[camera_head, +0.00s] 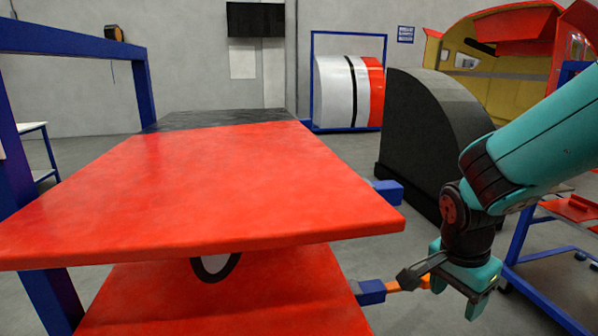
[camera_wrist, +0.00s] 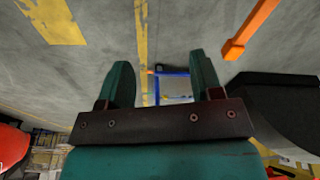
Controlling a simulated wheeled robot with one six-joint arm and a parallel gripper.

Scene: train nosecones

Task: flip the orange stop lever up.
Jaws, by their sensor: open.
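The orange stop lever (camera_head: 395,287) sticks out to the right, roughly level, from a blue block (camera_head: 371,292) at the lower right of the red panel. Part of it is hidden behind my wrist parts. In the wrist view, an orange bar that looks like the lever (camera_wrist: 250,30) shows at the upper right, outside the fingers. My gripper (camera_head: 459,297) is beside the lever's outer end. In the wrist view, my gripper (camera_wrist: 162,72) has its two teal fingers apart with nothing between them. I cannot tell whether it touches the lever.
A large red nosecone panel (camera_head: 210,185) fills the left and middle, on a blue frame (camera_head: 75,45). Another blue block (camera_head: 387,190) sits higher on its right side. A dark curved shell (camera_head: 430,130) stands behind my arm. A blue rack (camera_head: 535,235) is at the right. Grey floor lies between.

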